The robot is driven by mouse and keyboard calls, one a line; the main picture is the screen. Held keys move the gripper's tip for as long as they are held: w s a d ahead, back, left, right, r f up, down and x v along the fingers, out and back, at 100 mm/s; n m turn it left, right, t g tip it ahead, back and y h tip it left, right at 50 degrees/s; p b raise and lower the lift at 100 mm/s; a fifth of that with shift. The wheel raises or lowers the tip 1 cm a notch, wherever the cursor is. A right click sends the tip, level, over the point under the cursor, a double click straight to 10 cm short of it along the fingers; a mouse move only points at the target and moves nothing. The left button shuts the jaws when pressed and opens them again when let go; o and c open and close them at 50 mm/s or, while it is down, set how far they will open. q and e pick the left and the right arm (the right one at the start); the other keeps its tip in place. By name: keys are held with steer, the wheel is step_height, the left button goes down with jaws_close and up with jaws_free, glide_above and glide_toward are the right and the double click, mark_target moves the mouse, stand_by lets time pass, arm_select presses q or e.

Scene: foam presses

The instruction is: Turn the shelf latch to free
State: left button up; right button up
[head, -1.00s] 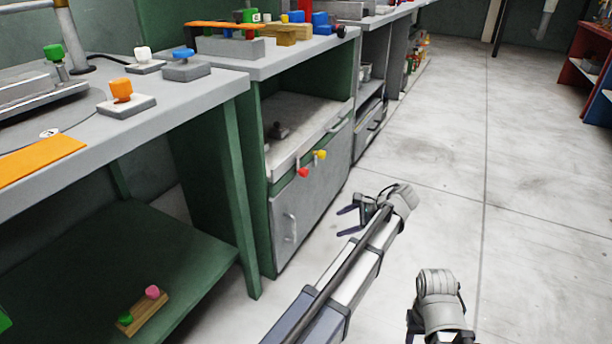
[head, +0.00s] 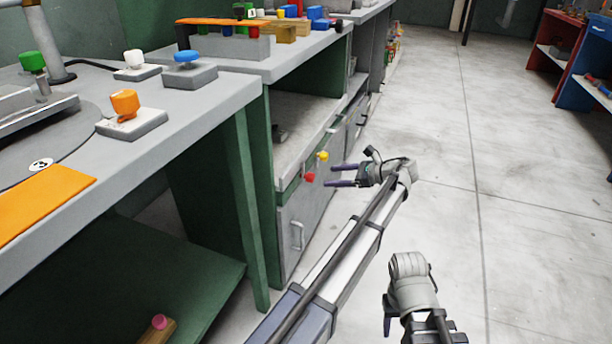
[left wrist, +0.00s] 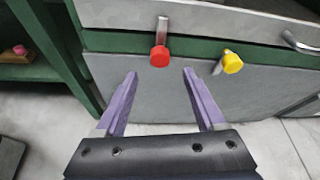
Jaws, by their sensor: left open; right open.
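Two latch knobs stick out from the grey cabinet front below the shelf. One is red (head: 310,178) and one is yellow (head: 323,157). In the left wrist view the red knob (left wrist: 159,56) hangs under an upright metal lever, and the yellow knob (left wrist: 233,63) sits on a slanted lever to its right. I cannot tell which knob is the shelf latch. My left gripper (head: 330,176) is open and empty, its purple fingers pointing at the knobs. In the left wrist view the red knob lies beyond and between the fingertips (left wrist: 160,74), untouched. My right gripper (head: 425,328) is low, partly cut off by the bottom edge.
A bench with orange (head: 125,103), blue (head: 187,57) and white (head: 134,59) knobs stands at the left. Its green lower shelf (head: 205,300) juts out near the cabinet. A drawer handle (left wrist: 300,42) is right of the yellow knob. The floor (head: 430,130) is clear.

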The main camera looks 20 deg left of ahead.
mark_target(314, 177)
arm_select(q)
steer(key=b+x, duration=0.3)
steer(key=x, duration=0.4)
steer(key=shift+a+f, duration=0.1)
steer(key=shift+a, duration=0.3)
jaws_close()
stand_by(0.4)
